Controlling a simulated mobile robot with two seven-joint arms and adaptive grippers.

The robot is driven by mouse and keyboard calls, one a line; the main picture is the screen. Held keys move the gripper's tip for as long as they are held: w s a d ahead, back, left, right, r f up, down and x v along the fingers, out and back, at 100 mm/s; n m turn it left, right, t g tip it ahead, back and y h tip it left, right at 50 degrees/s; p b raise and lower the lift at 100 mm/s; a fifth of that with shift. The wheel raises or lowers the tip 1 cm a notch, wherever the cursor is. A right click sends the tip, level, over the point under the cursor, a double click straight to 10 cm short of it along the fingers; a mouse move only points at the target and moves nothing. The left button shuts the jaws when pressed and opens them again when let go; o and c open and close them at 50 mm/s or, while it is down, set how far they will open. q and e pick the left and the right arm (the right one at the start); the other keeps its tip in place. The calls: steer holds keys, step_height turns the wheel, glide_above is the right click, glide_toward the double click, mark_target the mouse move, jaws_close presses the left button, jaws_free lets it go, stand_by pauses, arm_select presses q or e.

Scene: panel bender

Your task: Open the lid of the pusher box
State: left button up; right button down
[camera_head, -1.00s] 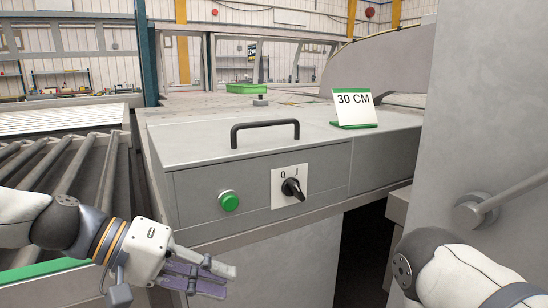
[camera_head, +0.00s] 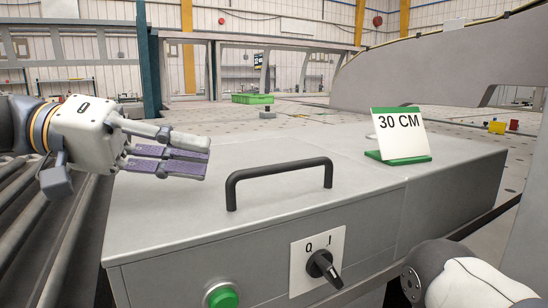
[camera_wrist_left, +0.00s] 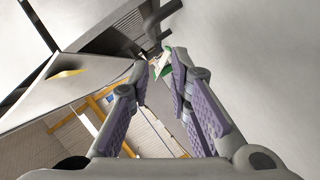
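The pusher box is a grey metal box. Its flat lid (camera_head: 200,200) is shut and bears a black bar handle (camera_head: 280,180). The handle also shows at the top of the left wrist view (camera_wrist_left: 153,28). My left gripper (camera_head: 207,158) is open and empty, left of the handle and above the lid's left part, its fingers pointing right. In the left wrist view the two purple-padded fingers (camera_wrist_left: 158,68) stand apart with nothing between the pads. The handle is beyond the fingertips, apart from them. My right gripper is out of view; only part of my right arm shows at lower right.
A green-based "30 CM" sign (camera_head: 400,135) stands on the box top, right of the handle. The front panel has a black rotary switch (camera_head: 322,265) and a green button (camera_head: 221,297). Rollers (camera_head: 35,225) lie at left. A green crate (camera_head: 252,98) sits farther back.

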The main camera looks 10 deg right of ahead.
mark_target(280, 168)
arm_select(q)
steer(key=s+d, duration=0.1)
steer(key=d, duration=0.1)
steer(key=s+d, duration=0.1)
steer(key=shift+s+d, duration=0.1)
steer(key=shift+d, duration=0.25)
steer(key=x, duration=0.7)
steer(key=shift+w+d+f+p, duration=0.2)
steer(key=shift+d+p, duration=0.15)
steer(key=shift+d, duration=0.05)
steer(key=shift+d+f, duration=0.1)
steer(key=shift+w, duration=0.1)
jaws_close()
